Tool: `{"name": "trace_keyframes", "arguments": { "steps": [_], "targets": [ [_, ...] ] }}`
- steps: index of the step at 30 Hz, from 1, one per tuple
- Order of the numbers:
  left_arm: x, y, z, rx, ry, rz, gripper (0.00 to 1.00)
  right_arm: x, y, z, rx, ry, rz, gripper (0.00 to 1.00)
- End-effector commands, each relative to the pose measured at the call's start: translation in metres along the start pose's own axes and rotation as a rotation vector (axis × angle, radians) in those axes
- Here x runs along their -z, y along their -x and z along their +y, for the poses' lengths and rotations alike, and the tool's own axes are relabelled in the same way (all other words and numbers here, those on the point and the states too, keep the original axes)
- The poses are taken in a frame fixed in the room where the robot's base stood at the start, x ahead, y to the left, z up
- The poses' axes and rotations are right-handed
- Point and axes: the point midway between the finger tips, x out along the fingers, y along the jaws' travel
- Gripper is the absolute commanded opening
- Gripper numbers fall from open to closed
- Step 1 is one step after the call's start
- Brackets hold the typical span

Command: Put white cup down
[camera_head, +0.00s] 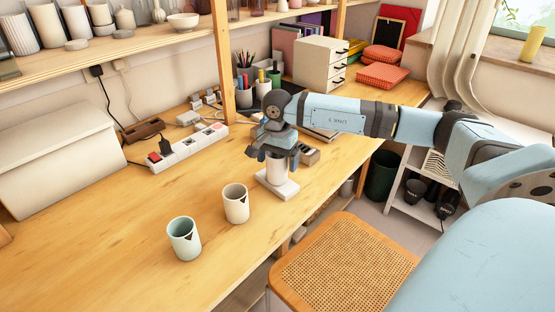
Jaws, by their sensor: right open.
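A white cup (277,170) stands upright on a white square block (283,190) near the front edge of the wooden table. My right gripper (274,152) is directly above this cup, pointing down with its jaws open around or just over the rim; the gripper hides the cup's top. I cannot tell if the fingers touch it. A pale green cup (184,239) with a similar mark stands further left. My left gripper is out of view.
A power strip (188,149) and cables lie behind the cups. A wooden post (222,62), pen holders and a drawer box (320,64) stand beyond. A cane stool (342,262) is in front of the table. The table's left front is clear.

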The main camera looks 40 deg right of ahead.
Motion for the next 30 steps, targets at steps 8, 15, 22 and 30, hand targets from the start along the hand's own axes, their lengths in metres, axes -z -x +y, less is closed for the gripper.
{"name": "trace_keyframes", "arguments": {
  "steps": [8, 15, 22, 30],
  "targets": [
    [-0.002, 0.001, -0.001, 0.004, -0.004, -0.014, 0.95, 0.001, 0.053, -0.001, 0.004, -0.001, 0.002, 0.91],
    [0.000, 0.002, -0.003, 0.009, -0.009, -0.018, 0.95, 0.000, 0.099, 0.000, 0.003, 0.000, 0.001, 0.91],
    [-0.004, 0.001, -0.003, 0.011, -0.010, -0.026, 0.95, 0.000, 0.119, 0.000, 0.001, 0.000, 0.000, 0.91],
    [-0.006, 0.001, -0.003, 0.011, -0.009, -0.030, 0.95, 0.000, 0.121, 0.000, 0.001, 0.000, 0.000, 0.91]
  ]
}}
